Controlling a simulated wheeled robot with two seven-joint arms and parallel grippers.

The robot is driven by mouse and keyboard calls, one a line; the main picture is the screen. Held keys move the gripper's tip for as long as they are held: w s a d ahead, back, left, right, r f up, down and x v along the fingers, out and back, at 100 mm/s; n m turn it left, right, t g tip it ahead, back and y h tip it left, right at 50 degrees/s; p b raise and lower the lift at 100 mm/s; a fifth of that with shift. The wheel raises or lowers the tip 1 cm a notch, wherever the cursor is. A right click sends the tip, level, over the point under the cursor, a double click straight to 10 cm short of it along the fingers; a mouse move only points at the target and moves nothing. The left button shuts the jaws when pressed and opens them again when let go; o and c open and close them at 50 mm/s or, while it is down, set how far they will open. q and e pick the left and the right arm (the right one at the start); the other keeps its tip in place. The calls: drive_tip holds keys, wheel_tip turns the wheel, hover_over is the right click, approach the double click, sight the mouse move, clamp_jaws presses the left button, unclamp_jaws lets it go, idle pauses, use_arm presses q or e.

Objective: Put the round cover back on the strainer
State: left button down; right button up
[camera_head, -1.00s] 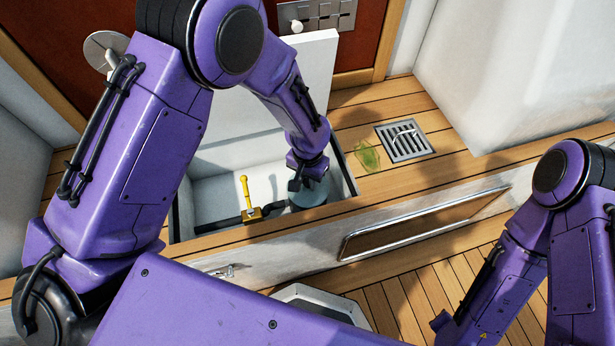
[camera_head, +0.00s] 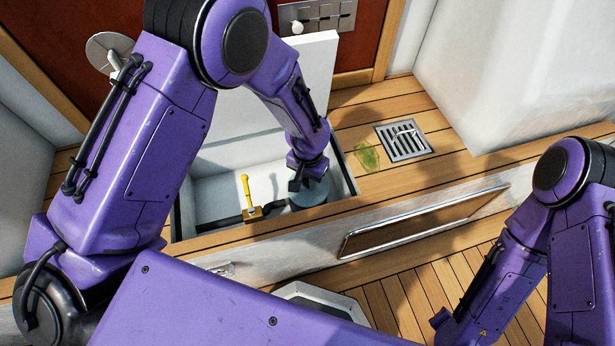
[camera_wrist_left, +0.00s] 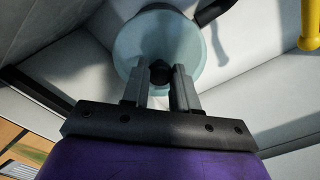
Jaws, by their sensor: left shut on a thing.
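My left gripper (camera_head: 304,182) reaches down into the open locker and is shut on a small dark knob (camera_wrist_left: 160,73), which shows between the fingers in the left wrist view. Around and under the knob is a round, pale blue, see-through piece (camera_wrist_left: 127,45), also partly visible in the head view (camera_head: 314,194). It looks like the round cover at the strainer. The fingers hide part of it. I cannot tell the strainer body apart from the cover, or whether the cover sits flush. My right gripper is out of view.
A yellow-handled valve (camera_head: 246,190) stands left of the gripper, with a dark hose beside it. The locker's raised white lid (camera_head: 318,75) stands behind. On the wooden deck to the right are a green puddle (camera_head: 367,156) and a metal grate (camera_head: 404,140).

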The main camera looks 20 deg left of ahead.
use_arm(q)
drive_tip(key=shift+p, duration=0.45)
drive_tip(key=shift+f, duration=0.15)
idle(1.0)
drive_tip(key=shift+p, duration=0.6)
drive_tip(key=shift+c, duration=1.6)
unclamp_jaws()
wheel_tip(320, 180, up, 7)
drive_tip(key=p, duration=0.7)
drive_tip(key=shift+p, duration=0.35)
